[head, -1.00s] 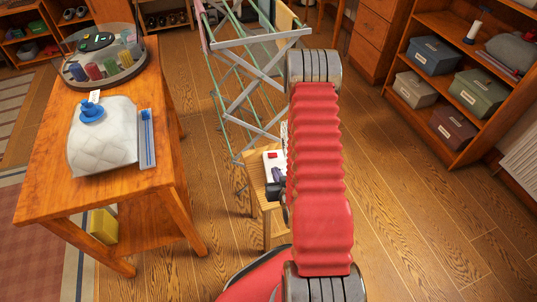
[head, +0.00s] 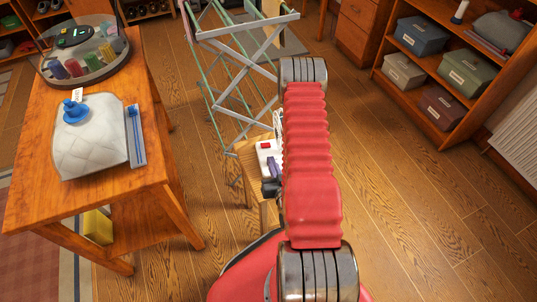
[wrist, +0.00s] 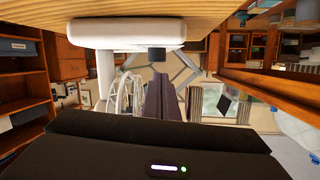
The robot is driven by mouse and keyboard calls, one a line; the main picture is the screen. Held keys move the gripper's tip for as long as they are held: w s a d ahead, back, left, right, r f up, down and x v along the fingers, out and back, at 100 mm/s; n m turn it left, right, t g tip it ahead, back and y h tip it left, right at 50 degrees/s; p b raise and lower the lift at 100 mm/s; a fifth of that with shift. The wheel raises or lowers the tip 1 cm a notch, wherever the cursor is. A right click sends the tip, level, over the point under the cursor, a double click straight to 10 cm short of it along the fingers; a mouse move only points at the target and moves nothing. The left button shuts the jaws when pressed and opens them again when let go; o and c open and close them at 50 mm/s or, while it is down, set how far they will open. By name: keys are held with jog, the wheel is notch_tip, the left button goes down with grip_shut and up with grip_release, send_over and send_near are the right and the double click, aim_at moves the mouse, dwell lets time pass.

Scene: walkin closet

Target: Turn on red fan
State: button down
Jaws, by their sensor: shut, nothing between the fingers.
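A white fan base with a red switch (head: 265,146) stands on a small wooden stool (head: 250,165) in the head view, partly hidden behind my red arm. The wrist view looks upside down. There the white base (wrist: 125,32) shows against the wooden stool top (wrist: 230,14), with a dark block on its edge, a white post and part of a pale round cage (wrist: 126,95). I see no red on the fan beyond the switch. My gripper (wrist: 164,85) is shut and empty, its dark fingers pointing towards the base. In the head view it shows right beside the base; contact cannot be told.
A drying rack (head: 240,70) stands just behind the stool. A shelf (head: 390,70) with boxes is at right. Open floor lies at right.

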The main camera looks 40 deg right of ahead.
aim_at(266, 153)
jog(key=x, duration=0.9)
jog(key=shift+w+d, duration=0.1)
jog(key=shift+w, duration=0.25)
